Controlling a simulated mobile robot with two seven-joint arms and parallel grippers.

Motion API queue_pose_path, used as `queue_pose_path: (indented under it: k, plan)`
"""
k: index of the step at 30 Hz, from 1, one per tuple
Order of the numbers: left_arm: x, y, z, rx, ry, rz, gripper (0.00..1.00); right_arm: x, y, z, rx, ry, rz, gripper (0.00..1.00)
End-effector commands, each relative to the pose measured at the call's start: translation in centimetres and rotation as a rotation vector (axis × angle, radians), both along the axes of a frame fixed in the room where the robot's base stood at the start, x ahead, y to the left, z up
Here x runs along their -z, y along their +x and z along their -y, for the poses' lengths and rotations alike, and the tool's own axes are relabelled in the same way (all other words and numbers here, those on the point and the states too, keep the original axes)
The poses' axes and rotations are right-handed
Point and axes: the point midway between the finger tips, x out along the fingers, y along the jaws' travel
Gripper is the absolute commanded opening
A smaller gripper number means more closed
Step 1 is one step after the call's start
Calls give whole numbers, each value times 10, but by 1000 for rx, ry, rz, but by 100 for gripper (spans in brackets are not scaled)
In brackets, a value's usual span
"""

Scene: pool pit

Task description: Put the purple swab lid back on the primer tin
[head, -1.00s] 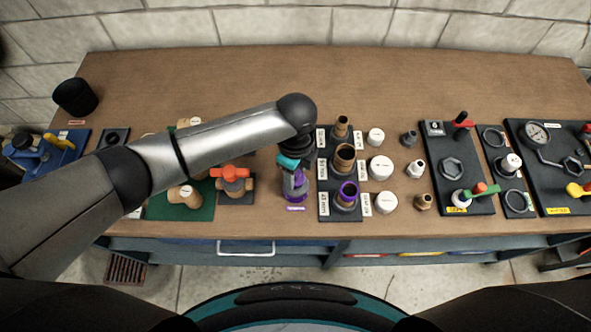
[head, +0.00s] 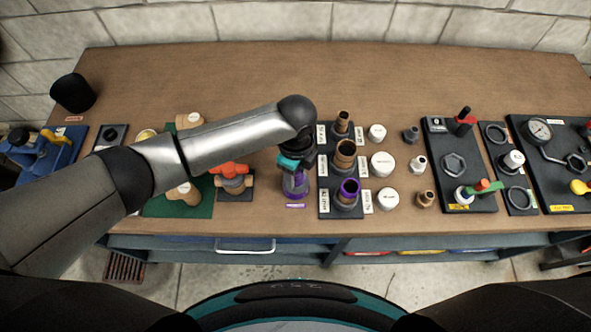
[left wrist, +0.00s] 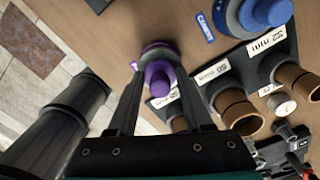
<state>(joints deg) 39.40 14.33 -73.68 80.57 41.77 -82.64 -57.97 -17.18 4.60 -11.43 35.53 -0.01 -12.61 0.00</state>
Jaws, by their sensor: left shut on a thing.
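My left gripper (head: 294,172) points down over the purple primer tin (head: 296,190), near the front of the bench. In the left wrist view its fingers (left wrist: 158,92) are shut on the knob of the purple swab lid (left wrist: 158,76). A wider purple and dark round part shows just beyond the knob. The lid is at the tin's mouth, but the fingers hide the join, so I cannot tell whether it is seated. My right gripper is out of view.
Right of the tin is a dark rack (head: 326,212) with upright pipe stubs, one purple-rimmed. White caps (head: 382,165) stand beyond. An orange-handled valve (head: 232,178) is on the left. A blue tin (left wrist: 256,14) stands close in the wrist view. The back of the bench is clear.

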Motion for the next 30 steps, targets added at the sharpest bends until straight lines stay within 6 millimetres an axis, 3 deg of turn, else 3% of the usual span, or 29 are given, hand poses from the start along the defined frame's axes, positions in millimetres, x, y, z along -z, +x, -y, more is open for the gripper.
queue_pose_path:
  k: [20, 21, 30]
  plan:
    - [3, 0, 0, 0, -1, 0, 15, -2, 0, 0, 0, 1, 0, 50]
    - [3, 0, 0, 0, -1, 0, 54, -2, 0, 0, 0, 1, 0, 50]
    - [3, 0, 0, 0, 0, 0, 85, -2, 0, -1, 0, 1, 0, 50]
